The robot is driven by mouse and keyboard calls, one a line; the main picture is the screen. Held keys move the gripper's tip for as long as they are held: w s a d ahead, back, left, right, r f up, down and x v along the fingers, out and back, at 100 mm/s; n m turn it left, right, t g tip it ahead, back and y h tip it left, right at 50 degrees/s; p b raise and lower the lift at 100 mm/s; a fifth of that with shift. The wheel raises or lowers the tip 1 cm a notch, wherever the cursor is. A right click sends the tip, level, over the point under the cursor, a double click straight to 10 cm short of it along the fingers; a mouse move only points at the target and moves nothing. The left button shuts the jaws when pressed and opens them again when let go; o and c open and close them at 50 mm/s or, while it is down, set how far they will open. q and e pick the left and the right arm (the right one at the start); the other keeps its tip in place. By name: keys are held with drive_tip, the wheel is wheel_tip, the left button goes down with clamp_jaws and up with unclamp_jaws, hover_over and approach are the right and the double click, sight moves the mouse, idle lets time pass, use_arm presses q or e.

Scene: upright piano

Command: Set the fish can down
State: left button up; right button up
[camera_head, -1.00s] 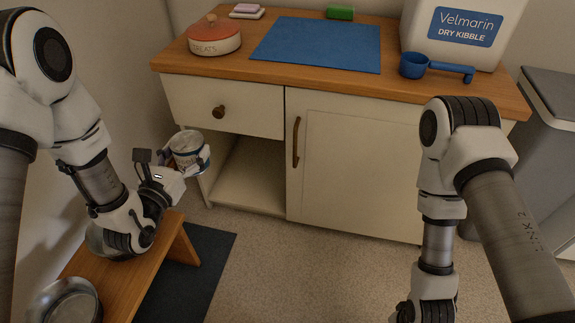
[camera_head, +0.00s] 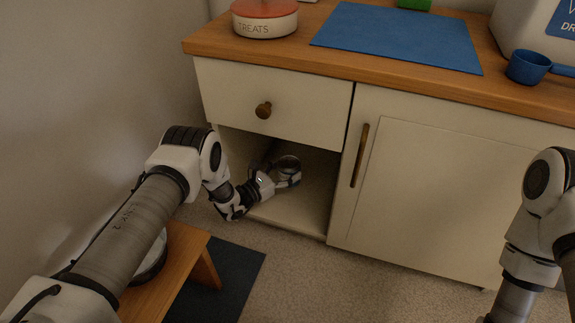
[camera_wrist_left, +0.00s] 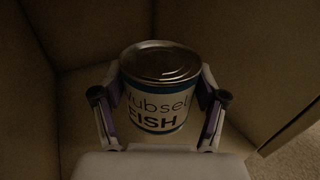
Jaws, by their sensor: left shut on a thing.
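The fish can (camera_wrist_left: 158,90) is a short tin with a metal lid and a white label reading FISH, edged in blue. In the left wrist view it stands upright between the fingers of my left gripper (camera_wrist_left: 160,110), which is shut on it. In the head view the can (camera_head: 289,165) is inside the open cubby (camera_head: 305,205) below the drawer. My left gripper (camera_head: 281,180) reaches in from the left. I cannot tell whether the can touches the cubby floor. My right arm is at the right edge, and its gripper is out of view.
The drawer (camera_head: 275,104) with a round knob is directly above the cubby. A closed door (camera_head: 430,190) is to its right. A wooden bench (camera_head: 178,270) stands at lower left over a dark mat (camera_head: 235,280). The treats tin (camera_head: 264,20), blue mat (camera_head: 395,38) and blue scoop (camera_head: 528,67) are on the counter.

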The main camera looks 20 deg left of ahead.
use_arm(q)
wheel_tip(320, 180, down, 10)
drive_tip(key=b, duration=0.7)
drive_tip(key=shift+w+a, duration=0.1)
use_arm(e)
drive_tip(key=shift+t, duration=0.3)
drive_tip(key=f, duration=0.2)
drive_tip(key=w+f, duration=0.1)
drive_tip(key=f, duration=0.2)
drive_tip(key=w+f, duration=0.1)
drive_tip(key=f, duration=0.1)
drive_tip(key=shift+w+f, duration=0.2)
drive_tip(key=shift+f, duration=0.15)
use_arm(q)
drive_tip(key=shift+r, duration=0.25)
use_arm(e)
drive_tip(key=shift+r, duration=0.25)
use_arm(q)
drive_tip(key=o, duration=1.4)
drive_tip(key=shift+f, duration=0.15)
drive_tip(key=shift+o, duration=0.2)
